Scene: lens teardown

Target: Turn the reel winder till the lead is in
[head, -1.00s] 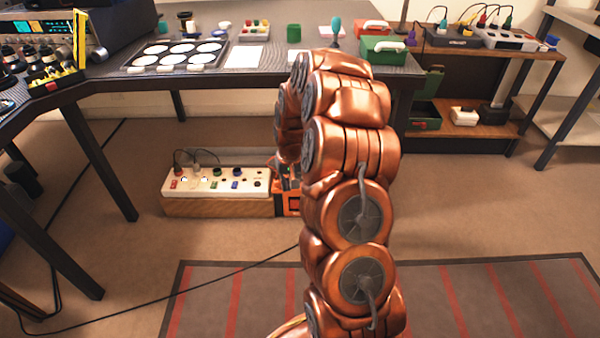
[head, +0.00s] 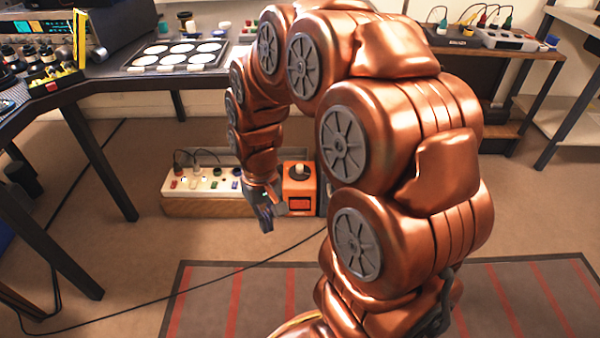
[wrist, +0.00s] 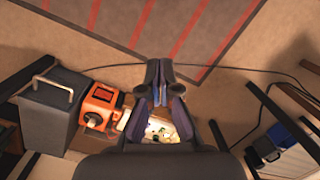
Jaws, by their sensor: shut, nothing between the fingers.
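An orange box with a pale knob on top (head: 299,188), apparently the reel winder, stands on the floor at the right end of a power strip. In the wrist view the orange box (wrist: 98,106) lies left of the fingers, its knob facing left-down. A thin black lead (head: 190,285) runs over the floor and mat towards the orange box; my arm hides its end. It also crosses the wrist view (wrist: 235,71). My gripper (head: 267,222) is shut and empty, pointing down, just left of and in front of the orange box, apart from its knob.
The white power strip (head: 208,180) with plugs sits on a wooden base behind my gripper. A dark box with a handle (wrist: 48,112) adjoins the orange box. A striped mat (head: 225,300) lies in front. A workbench (head: 110,85) stands at the left and back.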

